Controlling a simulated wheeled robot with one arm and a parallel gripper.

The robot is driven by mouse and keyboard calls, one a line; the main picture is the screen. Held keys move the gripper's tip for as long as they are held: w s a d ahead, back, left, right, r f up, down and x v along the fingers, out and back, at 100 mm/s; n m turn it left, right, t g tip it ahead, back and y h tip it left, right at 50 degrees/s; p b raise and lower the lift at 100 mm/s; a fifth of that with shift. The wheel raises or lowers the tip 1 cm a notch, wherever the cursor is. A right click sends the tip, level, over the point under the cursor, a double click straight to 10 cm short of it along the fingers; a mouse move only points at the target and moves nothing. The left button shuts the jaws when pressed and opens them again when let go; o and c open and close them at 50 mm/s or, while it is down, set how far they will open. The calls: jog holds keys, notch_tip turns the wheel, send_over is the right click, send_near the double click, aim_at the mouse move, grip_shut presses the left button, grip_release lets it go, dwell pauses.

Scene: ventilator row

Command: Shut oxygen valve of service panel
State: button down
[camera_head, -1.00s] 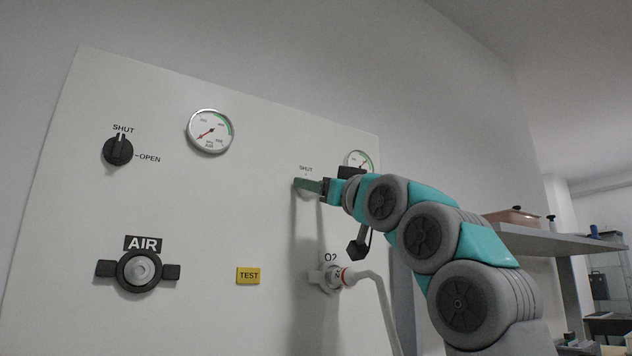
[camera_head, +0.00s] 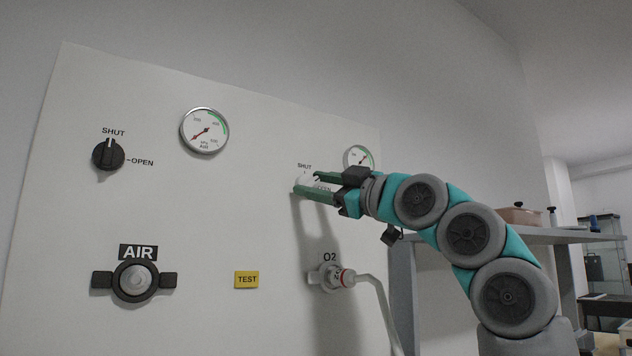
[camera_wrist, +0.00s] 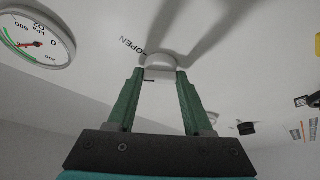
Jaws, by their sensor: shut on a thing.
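The oxygen valve is a pale knob (camera_head: 304,181) on the white service panel (camera_head: 215,215), under the word SHUT and mostly hidden by my fingers. In the wrist view the knob (camera_wrist: 160,64) sits between the tips of my two green fingers, with the word OPEN beside it. My gripper (camera_head: 305,184), also in the wrist view (camera_wrist: 160,75), is shut on this knob. In the head view one finger lies above the other. I cannot tell which mark the knob points to. The oxygen gauge (camera_head: 359,158) is partly behind my gripper; it shows in the wrist view (camera_wrist: 37,36).
The O2 outlet (camera_head: 326,278) with a pale hose (camera_head: 375,295) is below my gripper. At left are the black air knob (camera_head: 108,154), pointing to SHUT, the air gauge (camera_head: 204,130) and the AIR outlet (camera_head: 135,281). A shelf (camera_head: 550,236) stands right, behind my arm.

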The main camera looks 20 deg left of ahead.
jog(key=shift+n, duration=0.7)
jog(key=shift+n+g, duration=0.8)
jog(key=shift+n, duration=0.4)
jog(key=shift+c, duration=1.5)
grip_release()
jog(key=shift+d, duration=0.1)
jog(key=b+v, duration=0.3)
jog(key=v, duration=0.4)
jog(key=shift+d, duration=0.25)
jog(key=shift+s, duration=0.15)
